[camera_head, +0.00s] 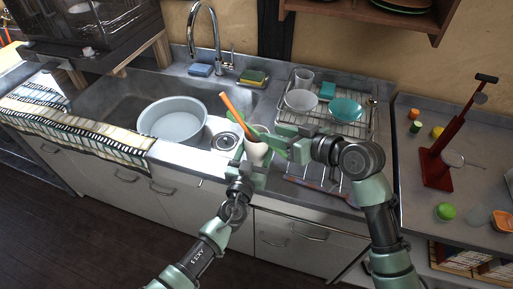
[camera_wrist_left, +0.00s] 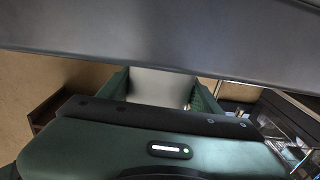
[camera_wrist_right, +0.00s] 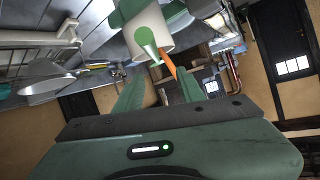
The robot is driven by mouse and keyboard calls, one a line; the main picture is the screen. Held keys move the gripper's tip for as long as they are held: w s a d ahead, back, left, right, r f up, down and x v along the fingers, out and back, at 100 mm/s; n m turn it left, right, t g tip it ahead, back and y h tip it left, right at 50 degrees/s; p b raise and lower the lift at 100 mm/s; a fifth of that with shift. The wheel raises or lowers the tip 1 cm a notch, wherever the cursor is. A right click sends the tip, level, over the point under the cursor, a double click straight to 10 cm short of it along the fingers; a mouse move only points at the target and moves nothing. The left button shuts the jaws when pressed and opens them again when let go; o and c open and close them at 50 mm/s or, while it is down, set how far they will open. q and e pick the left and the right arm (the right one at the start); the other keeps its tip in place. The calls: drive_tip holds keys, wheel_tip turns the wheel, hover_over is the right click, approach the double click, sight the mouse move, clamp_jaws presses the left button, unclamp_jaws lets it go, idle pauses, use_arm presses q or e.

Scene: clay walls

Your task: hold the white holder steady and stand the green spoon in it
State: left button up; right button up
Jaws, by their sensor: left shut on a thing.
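The white holder (camera_head: 256,152) stands upright at the counter's front, with my left gripper (camera_head: 247,167) shut around it from the front. It also shows between the left fingers in the left wrist view (camera_wrist_left: 160,86). An orange utensil (camera_head: 236,111) leans out of the holder's mouth toward the upper left. The green spoon (camera_wrist_right: 148,42) shows at the holder's mouth beside the orange utensil in the right wrist view; how deep it sits is hidden. My right gripper (camera_wrist_right: 158,95) is just right of the holder, its fingers apart with nothing clearly between them.
A large pale basin (camera_head: 172,122) sits in the sink to the left. A dish rack (camera_head: 320,128) with bowls and a cup stands behind my right gripper. A dark red stand (camera_head: 436,162) is on the right counter. A striped towel (camera_head: 75,120) hangs over the left edge.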

drive_tip(key=v, duration=1.2)
drive_tip(key=w+a+r+n+g+h, duration=0.1)
drive_tip(key=w+a+r+g+h, duration=0.3)
drive_tip(key=g+h, duration=0.25)
drive_tip(key=shift+g+y, duration=0.25)
drive_tip(key=shift+y, duration=0.1)
drive_tip(key=x, duration=0.6)
drive_tip(key=shift+w, duration=0.15)
drive_tip(key=x, duration=0.5)
drive_tip(key=shift+w+a+f, duration=0.15)
drive_tip(key=shift+w, duration=0.35)
drive_tip(key=shift+w+a+f, duration=0.1)
drive_tip(key=shift+f, duration=0.2)
drive_tip(key=shift+f, duration=0.25)
